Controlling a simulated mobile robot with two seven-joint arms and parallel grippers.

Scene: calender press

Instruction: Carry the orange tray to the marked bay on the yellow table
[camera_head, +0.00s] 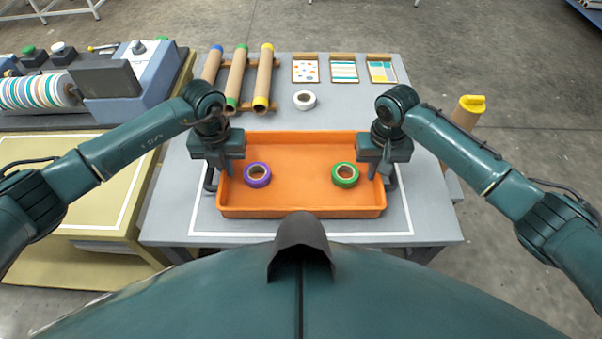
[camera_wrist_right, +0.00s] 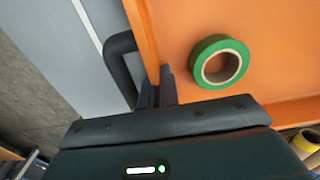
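The orange tray (camera_head: 300,204) rests on the grey table (camera_head: 170,215), inside a white outline. It holds a purple tape roll (camera_head: 257,175) and a green tape roll (camera_head: 345,175), also in the right wrist view (camera_wrist_right: 220,62). My left gripper (camera_head: 222,172) is at the tray's left wall; its finger gap is unclear. My right gripper (camera_head: 378,170) is at the right wall. In the right wrist view its fingers (camera_wrist_right: 158,90) are close together with the tray's wall between them, beside a black handle (camera_wrist_right: 122,65). The yellow table (camera_head: 85,190) bears a white-outlined bay, partly hidden by my left arm.
Cardboard tubes (camera_head: 236,78) lie on a rack at the back of the grey table, with a white tape roll (camera_head: 304,100) and small pattern cards (camera_head: 343,70). A press with a striped roller (camera_head: 38,92) stands behind the yellow table. The visible yellow tabletop is clear.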

